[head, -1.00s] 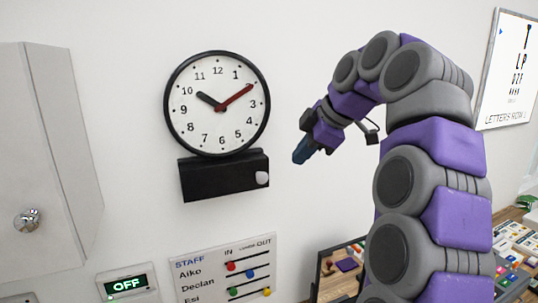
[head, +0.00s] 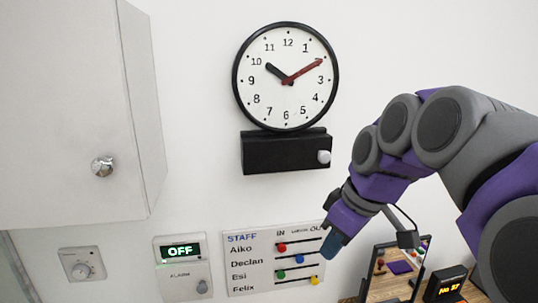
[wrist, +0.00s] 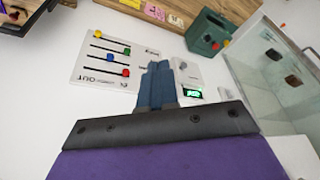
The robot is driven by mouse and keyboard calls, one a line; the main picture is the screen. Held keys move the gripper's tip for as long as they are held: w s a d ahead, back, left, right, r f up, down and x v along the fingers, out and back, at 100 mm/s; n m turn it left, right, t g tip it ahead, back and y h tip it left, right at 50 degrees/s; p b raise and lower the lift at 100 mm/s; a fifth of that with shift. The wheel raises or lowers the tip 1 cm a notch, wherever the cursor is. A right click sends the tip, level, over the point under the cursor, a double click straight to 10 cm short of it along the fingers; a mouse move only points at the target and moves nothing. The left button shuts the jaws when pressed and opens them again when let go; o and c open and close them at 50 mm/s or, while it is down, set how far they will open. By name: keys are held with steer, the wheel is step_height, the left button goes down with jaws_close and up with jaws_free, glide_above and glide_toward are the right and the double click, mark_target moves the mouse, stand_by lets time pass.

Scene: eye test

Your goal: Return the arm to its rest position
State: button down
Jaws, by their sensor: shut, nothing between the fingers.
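My arm comes in from the right side of the head view, grey and purple. It bends over and points down and left. My gripper (head: 332,246) is at its end, with blue fingers, over the right edge of the staff board (head: 262,283) in the picture. In the wrist view my gripper (wrist: 158,68) shows its blue fingers together, with nothing between them. The staff board (wrist: 92,73) is upside down to their left there. I cannot tell the gap between fingers and wall.
A round clock (head: 305,97) hangs above a black box (head: 272,156). A grey cabinet (head: 70,110) stands out at the left. The alarm panel (head: 181,277) reads OFF. A framed picture or mirror (head: 368,283) and a display reading No 57 (head: 446,285) stand at lower right.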

steer(key=s+d+f+m+g+h+b, duration=0.1)
steer(key=s+f+m+g+b, duration=0.1)
steer(key=s+f, duration=1.1)
steer(key=s+d+f+m+g+h+b, duration=0.2)
steer(key=s+f+m+b, duration=0.2)
steer(key=s+f+m, duration=0.3)
steer(key=s+f, duration=0.5)
steer(key=f, duration=0.3)
steer(key=shift+s+d+m, duration=0.3)
steer(key=shift+s, duration=0.05)
steer(key=shift+a, duration=0.15)
